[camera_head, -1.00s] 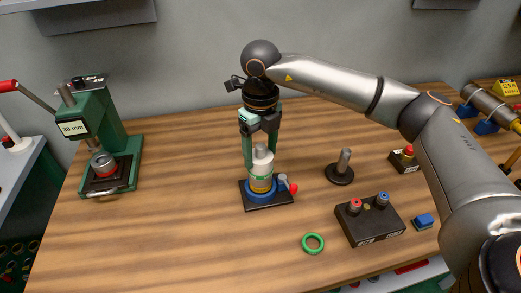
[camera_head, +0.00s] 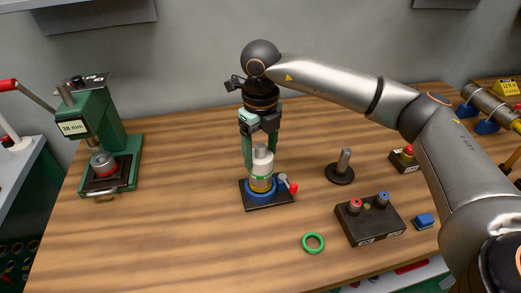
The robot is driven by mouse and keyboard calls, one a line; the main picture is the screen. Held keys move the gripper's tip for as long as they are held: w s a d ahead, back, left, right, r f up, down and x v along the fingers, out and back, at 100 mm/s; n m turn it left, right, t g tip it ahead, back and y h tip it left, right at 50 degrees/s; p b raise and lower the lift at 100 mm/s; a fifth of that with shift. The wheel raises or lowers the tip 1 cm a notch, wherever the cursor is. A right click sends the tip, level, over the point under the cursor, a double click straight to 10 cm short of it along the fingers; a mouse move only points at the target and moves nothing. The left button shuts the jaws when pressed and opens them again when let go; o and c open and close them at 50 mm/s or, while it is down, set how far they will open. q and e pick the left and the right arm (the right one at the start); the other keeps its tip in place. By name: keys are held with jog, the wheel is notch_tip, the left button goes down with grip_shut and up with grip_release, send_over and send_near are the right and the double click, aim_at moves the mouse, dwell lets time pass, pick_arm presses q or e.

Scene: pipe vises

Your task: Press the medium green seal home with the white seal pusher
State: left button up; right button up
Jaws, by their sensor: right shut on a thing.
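My right gripper (camera_head: 262,148) points straight down over the fixture, its two green fingers on either side of the white seal pusher (camera_head: 262,160). It is shut on the pusher, which stands upright with its grey top between the fingers. Below the pusher is a thin green band and a brass-coloured body (camera_head: 261,185). I cannot tell whether the band is the medium green seal or how deep it sits. The body stands in a blue ring (camera_head: 260,197) on a black base plate (camera_head: 268,205) with a red-tipped lever (camera_head: 293,188). My left gripper is out of view.
A loose green ring (camera_head: 313,243) lies flat at the front. A black block with red and blue knobs (camera_head: 370,222), a grey post on a round base (camera_head: 341,172) and a blue block (camera_head: 424,220) stand right. A green press (camera_head: 97,135) stands left. Bare table lies between.

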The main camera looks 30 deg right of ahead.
dwell(0.6)
jog(key=shift+r+p, duration=2.4)
jog(key=shift+r, duration=1.1)
